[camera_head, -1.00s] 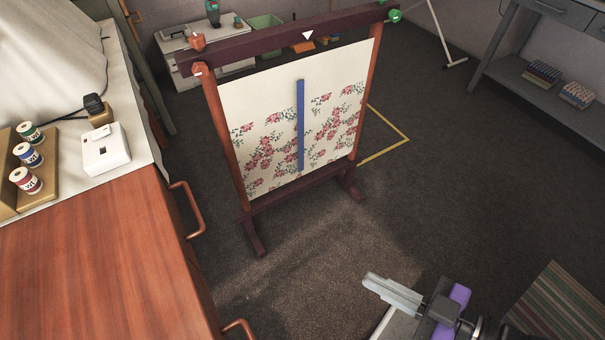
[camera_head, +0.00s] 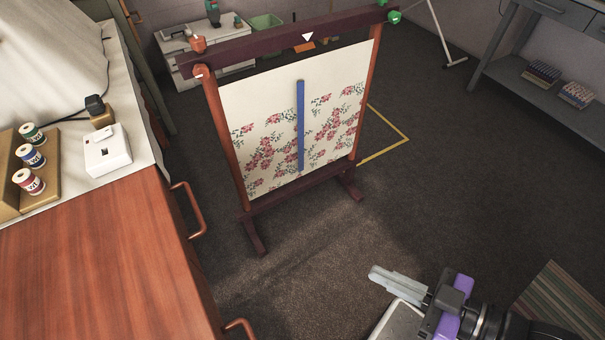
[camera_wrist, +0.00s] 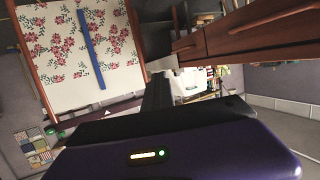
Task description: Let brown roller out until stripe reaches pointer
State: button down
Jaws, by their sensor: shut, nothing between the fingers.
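A dark wooden frame (camera_head: 262,42) holds a cream cloth with pink flowers (camera_head: 250,95) between two upright brown-orange rollers. The left roller (camera_head: 224,140) has an orange-brown knob (camera_head: 198,44) above it. The right roller (camera_head: 367,85) has a green knob (camera_head: 394,17) near its top. A blue vertical stripe (camera_head: 300,125) runs down the cloth. The white pointer (camera_head: 307,37) is on the top bar, above the stripe and slightly to its right. My gripper (camera_head: 373,273) is shut and empty, well apart from the frame at lower right. The stripe also shows in the wrist view (camera_wrist: 92,50).
A red-brown cabinet (camera_head: 100,265) with copper handles stands at left. Thread spools (camera_head: 30,157) and a white box (camera_head: 106,150) are on the pale top behind it. A grey shelf (camera_head: 540,80) is at far right. Floor between the frame and my gripper is clear.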

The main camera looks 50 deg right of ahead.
jog(key=shift+s+d+n+y+p, duration=0.2)
jog(key=shift+d+p, duration=0.1)
jog(key=shift+d, duration=0.5)
jog(key=shift+s+d+n+y+p, duration=0.1)
jog(key=shift+d+y+p, duration=0.15)
jog(key=shift+d, duration=0.55)
dwell(0.4)
jog(key=c, duration=1.2)
grip_release()
jog(key=shift+c, duration=0.2)
notch_tip(320, 180, up, 6)
jog(key=p, duration=0.7)
